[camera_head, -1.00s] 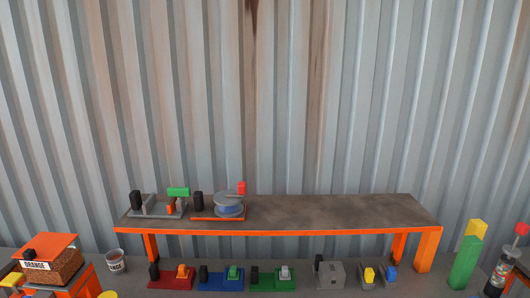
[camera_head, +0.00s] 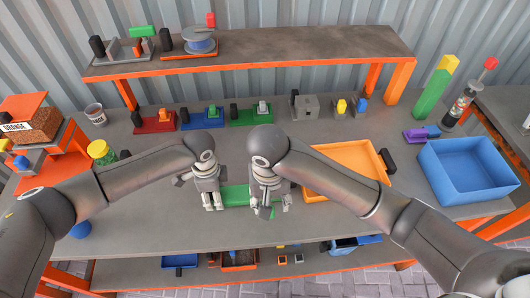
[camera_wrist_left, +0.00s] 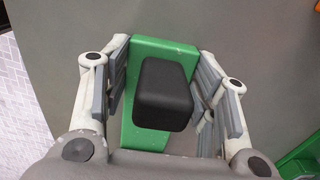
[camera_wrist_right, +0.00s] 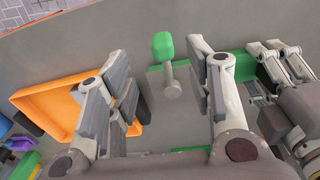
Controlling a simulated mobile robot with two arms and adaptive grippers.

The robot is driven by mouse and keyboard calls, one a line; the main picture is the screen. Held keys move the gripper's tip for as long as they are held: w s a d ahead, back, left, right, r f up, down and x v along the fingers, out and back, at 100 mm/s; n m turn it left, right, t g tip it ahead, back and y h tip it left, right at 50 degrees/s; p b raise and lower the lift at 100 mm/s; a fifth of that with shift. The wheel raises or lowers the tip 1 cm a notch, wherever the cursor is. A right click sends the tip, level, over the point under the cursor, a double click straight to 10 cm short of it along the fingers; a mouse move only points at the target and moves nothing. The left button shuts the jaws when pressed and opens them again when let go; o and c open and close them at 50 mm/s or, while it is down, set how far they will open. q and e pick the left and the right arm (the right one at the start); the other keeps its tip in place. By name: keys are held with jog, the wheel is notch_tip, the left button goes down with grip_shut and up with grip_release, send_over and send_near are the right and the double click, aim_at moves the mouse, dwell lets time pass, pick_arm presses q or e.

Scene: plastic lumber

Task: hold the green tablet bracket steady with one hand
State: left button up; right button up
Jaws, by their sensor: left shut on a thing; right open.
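A green bracket (camera_head: 236,196) lies on the table at front centre, partly hidden between my grippers. In the left wrist view it is a green plate (camera_wrist_left: 150,48) with a black block (camera_wrist_left: 166,95) on it. My left gripper (camera_head: 212,204) has its fingers on both sides of the black block and is shut on it. My right gripper (camera_head: 268,207) is open, just right of the bracket. The right wrist view shows a green-headed grey peg (camera_wrist_right: 164,46) between and beyond its open fingers, and part of the green bracket (camera_wrist_right: 240,66) beside them.
An orange tray (camera_head: 345,150) lies right of my right gripper, with a blue bin (camera_head: 468,170) further right. Red (camera_head: 153,122), blue (camera_head: 201,119) and green (camera_head: 250,115) fixtures line the back of the table. A raised shelf (camera_head: 300,45) stands behind.

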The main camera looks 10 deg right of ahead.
dwell(0.3)
pick_arm(q)
jog(key=o, duration=1.4)
jog(key=shift+o, duration=0.2)
notch_tip(320, 180, up, 12)
jog(key=shift+f, duration=0.15)
jog(key=shift+r+p, duration=0.4)
jog(key=shift+r, duration=0.1)
pick_arm(e)
jog(key=shift+r, duration=0.4)
pick_arm(q)
notch_tip(320, 180, up, 6)
jog(key=p, duration=0.7)
jog(key=shift+f, duration=0.1)
pick_arm(e)
notch_tip(320, 180, up, 7)
